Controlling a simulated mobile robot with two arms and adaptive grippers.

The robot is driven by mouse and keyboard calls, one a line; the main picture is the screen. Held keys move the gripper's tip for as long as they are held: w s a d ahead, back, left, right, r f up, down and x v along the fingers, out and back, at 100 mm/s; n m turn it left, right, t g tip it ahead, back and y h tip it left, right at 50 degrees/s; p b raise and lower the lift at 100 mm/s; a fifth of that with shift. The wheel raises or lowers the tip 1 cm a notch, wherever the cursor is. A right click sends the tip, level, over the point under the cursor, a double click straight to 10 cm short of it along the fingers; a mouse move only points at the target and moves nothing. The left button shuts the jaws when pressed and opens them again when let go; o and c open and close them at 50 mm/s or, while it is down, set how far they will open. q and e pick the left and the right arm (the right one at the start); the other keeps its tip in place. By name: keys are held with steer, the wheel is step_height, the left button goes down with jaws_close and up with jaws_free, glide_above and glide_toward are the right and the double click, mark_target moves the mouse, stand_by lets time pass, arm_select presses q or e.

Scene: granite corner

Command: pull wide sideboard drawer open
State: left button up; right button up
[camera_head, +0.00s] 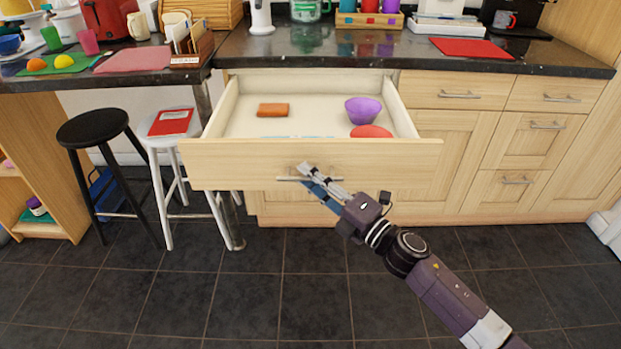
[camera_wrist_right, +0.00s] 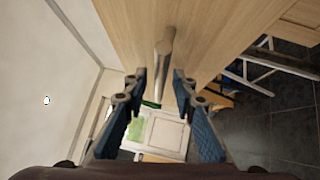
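The wide sideboard drawer (camera_head: 230,162) is pulled far out, and its inside shows from above. An orange block (camera_head: 273,110), a purple bowl (camera_head: 363,110) and a red round thing (camera_head: 371,131) lie in it. Its bar handle (camera_head: 290,179) is on the front; it also shows in the right wrist view (camera_wrist_right: 164,50). My right gripper (camera_head: 312,178) is at the handle. In the right wrist view the fingers (camera_wrist_right: 160,75) are apart, with the bar between them and gaps beside it. Contact is not clear. My left gripper is not in view.
A black stool (camera_head: 92,128) and a white stool (camera_head: 178,140) with a red book stand left of the drawer. The dark worktop (camera_head: 330,48) above holds kitchen things. Closed drawers and doors (camera_head: 540,130) are at the right. The tiled floor in front is clear.

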steer(key=shift+s+d+f, duration=0.1)
steer(key=shift+s+d, duration=0.15)
steer(key=shift+d, duration=0.05)
steer(key=v, duration=1.1)
steer(key=shift+d, duration=0.15)
